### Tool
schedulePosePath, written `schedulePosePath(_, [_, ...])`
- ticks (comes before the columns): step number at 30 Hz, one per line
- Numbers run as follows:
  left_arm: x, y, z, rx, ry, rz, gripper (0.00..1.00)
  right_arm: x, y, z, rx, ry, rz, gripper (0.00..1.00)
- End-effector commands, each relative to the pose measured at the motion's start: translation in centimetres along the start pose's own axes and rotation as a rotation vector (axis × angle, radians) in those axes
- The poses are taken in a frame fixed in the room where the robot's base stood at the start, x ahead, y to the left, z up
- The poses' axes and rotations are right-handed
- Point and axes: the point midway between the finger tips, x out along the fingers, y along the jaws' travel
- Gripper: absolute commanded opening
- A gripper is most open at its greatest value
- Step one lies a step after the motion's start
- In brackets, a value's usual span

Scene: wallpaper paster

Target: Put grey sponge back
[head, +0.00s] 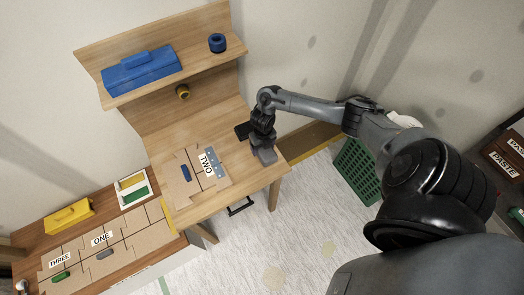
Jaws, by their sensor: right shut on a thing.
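My right gripper (262,143) is over the right part of the wooden workbench (215,123), pointing down. It is shut on a grey block that looks like the grey sponge (264,156), at the bench's right edge. I cannot tell whether the block touches the bench top. A white tray (122,186) on the lower left table holds a yellow sponge (131,180) and a green sponge (136,195), with a pale strip between them. My left gripper is not in view.
A cardboard piece marked TWO (178,189) lies on the bench left of my gripper. Pieces marked ONE (126,239) and THREE (75,257) lie on the lower table. A shelf holds a blue toolbox (140,72). A green crate (356,171) stands on the floor.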

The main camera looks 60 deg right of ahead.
Motion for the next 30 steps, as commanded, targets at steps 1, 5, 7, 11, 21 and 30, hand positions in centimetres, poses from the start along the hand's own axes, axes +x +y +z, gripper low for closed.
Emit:
schedulePosePath(1, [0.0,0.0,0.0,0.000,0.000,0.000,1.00,0.1,0.2,0.2,0.001,0.000,0.001,0.42])
schedulePosePath(5, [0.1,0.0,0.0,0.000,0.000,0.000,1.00,0.6,0.2,0.2,0.000,0.002,-0.001,0.42])
schedulePosePath(7, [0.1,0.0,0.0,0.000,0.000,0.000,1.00,1.3,0.2,0.2,0.002,0.002,-0.001,0.42])
schedulePosePath(11, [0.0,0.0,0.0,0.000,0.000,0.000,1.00,2.8,0.2,0.2,0.002,0.002,-0.001,0.42])
schedulePosePath(21, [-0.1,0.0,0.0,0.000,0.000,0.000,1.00,3.8,0.2,0.3,0.000,-0.001,0.000,0.42])
schedulePosePath(30, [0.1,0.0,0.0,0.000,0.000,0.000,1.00,4.0,0.2,0.3,0.000,-0.001,0.000,0.92])
